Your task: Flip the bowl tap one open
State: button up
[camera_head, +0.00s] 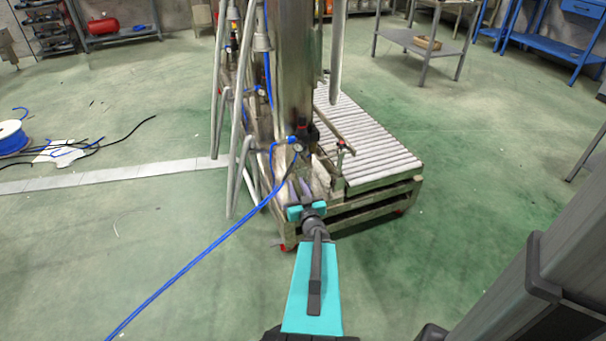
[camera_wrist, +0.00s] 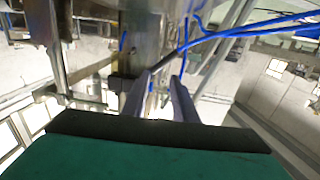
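My gripper (camera_head: 299,187) has teal housing and grey fingers, and it reaches in low at the near end of the steel machine. In the wrist view the two fingers of my gripper (camera_wrist: 160,82) stand apart with a gap between them, and I see nothing clearly held. A dark fitting with a small round gauge (camera_head: 298,147) sits just beyond the fingers on the steel column (camera_head: 294,70). I cannot tell which of these is the bowl tap; no label is legible.
A blue hose (camera_head: 190,268) runs from the fitting to the lower left across the floor. A roller conveyor (camera_head: 365,140) lies right of the column. Grey frame legs (camera_head: 238,165) stand at left.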

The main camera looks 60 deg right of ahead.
jog(key=shift+m+g+h, duration=0.4)
jog(key=shift+g+h, duration=0.2)
jog(key=s+d, duration=0.1)
jog(key=s, duration=0.1)
jog(key=s+d+f+b, duration=0.1)
jog(key=s+d, duration=0.1)
jog(key=shift+s+d, duration=0.1)
jog(key=shift+s, duration=0.15)
jog(key=shift+w+d+f+b, duration=0.1)
jog(key=shift+f+b, duration=0.05)
jog(key=shift+b, duration=0.2)
jog(key=b, duration=0.9)
send_near(304, 159)
jog(key=b+x, duration=0.2)
jog(key=x, duration=0.5)
jog(key=shift+f, duration=0.2)
jog(key=shift+w, duration=0.1)
